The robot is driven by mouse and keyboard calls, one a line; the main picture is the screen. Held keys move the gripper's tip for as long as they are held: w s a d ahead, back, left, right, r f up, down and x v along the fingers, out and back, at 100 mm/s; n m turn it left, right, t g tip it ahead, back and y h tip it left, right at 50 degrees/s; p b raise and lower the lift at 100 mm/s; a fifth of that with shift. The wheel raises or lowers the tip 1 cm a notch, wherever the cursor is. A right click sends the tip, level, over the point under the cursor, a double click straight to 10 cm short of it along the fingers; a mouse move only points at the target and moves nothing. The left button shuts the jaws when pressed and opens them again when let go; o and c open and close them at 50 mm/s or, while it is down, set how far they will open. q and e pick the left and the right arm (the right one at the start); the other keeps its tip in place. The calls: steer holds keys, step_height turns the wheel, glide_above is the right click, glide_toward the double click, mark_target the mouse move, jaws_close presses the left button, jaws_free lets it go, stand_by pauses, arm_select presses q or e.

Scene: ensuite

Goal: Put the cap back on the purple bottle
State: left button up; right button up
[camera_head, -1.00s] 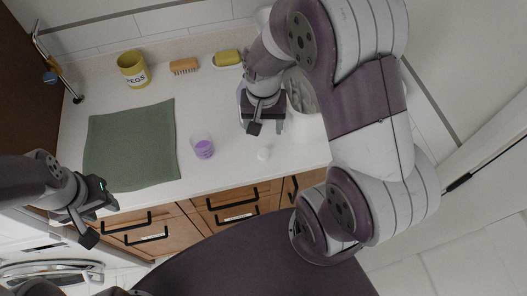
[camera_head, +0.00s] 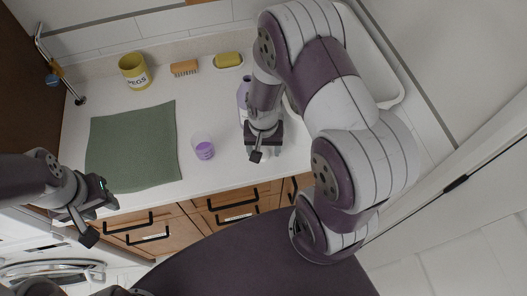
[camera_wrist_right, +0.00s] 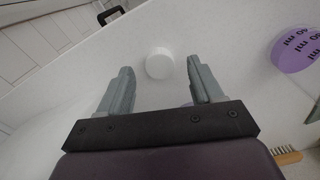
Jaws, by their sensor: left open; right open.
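The white cap (camera_wrist_right: 159,63) lies on the counter, seen in the right wrist view just beyond and between my right fingertips. In the head view it is hidden by my right gripper. My right gripper (camera_head: 257,155) is open and empty above the counter; its two fingers show apart in the right wrist view (camera_wrist_right: 162,88). The purple bottle (camera_head: 242,95) stands behind my right gripper and is mostly hidden by the arm, so its top cannot be seen clearly. My left gripper (camera_head: 98,220) is open and empty in front of the counter's left edge.
A clear measuring cup with purple liquid (camera_head: 204,150) stands left of my right gripper. A green towel (camera_head: 132,145) covers the left counter. A yellow pegs mug (camera_head: 134,70), a wooden brush (camera_head: 184,68) and a yellow sponge (camera_head: 228,60) line the back. A white basin (camera_head: 384,85) is right.

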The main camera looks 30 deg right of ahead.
steer(key=shift+w+f, duration=0.1)
steer(key=shift+f, duration=0.75)
steer(key=c, duration=1.1)
steer(key=shift+r, duration=0.2)
step_height(320, 180, up, 18)
steer(key=shift+f+b, duration=0.1)
steer(key=shift+b, duration=0.5)
